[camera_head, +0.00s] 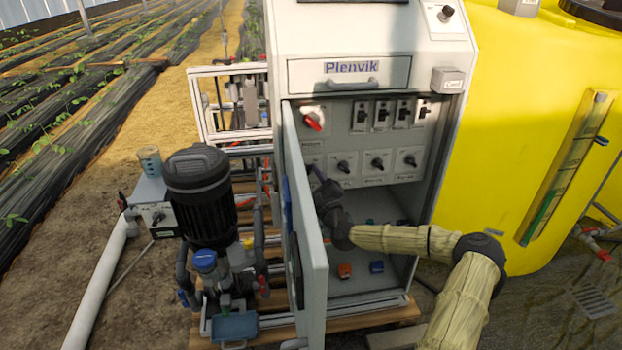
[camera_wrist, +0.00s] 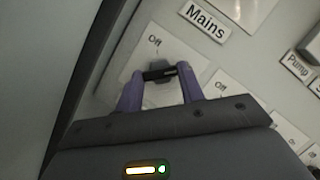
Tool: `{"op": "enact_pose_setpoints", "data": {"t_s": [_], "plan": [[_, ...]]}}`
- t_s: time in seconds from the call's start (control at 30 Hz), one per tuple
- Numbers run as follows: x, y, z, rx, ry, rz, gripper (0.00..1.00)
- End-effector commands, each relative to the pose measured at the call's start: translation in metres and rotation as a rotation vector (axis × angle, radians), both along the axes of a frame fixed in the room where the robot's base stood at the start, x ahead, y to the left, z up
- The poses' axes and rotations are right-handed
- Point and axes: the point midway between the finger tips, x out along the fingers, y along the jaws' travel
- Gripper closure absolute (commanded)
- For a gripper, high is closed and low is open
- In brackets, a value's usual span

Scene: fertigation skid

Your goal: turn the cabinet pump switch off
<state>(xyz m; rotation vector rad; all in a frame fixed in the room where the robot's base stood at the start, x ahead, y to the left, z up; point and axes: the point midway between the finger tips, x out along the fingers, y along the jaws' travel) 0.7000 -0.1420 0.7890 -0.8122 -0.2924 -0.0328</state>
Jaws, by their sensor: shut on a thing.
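In the wrist view my gripper (camera_wrist: 160,75) has its purple fingers on either side of a dark rotary knob (camera_wrist: 159,92) and is shut on it. The knob sits on a pale plate marked "Off". A "Mains" label (camera_wrist: 205,22) is above it; any label below it is hidden by my gripper. A "Pump" label (camera_wrist: 297,67) is to the right, by another dark switch (camera_wrist: 312,45). In the head view my gripper (camera_head: 317,175) is inside the cabinet (camera_head: 450,120), at the left end of the lower knob row. I cannot tell which way the held knob points.
The open cabinet door (camera_head: 305,235) stands close left of my gripper. A red switch (camera_head: 312,122) is above it. Other lower knobs (camera_head: 377,163) and upper switches (camera_head: 381,115) are to the right. A black pump (camera_head: 200,190) stands left, a yellow tank (camera_head: 520,130) right.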

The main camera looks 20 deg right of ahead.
Motion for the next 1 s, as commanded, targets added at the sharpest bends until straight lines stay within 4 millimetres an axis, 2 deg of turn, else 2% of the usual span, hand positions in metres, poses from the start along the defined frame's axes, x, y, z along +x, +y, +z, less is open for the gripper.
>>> {"op": "enact_pose_setpoints", "data": {"t_s": [0.27,0.47,1.0], "plan": [[-0.0002,-0.0001,-0.0003,-0.070,0.017,0.001,0.85],[-0.0003,-0.0009,0.0015,-0.185,0.040,0.002,0.85],[-0.0006,-0.0022,0.0079,-0.666,0.138,0.002,0.85]]}}
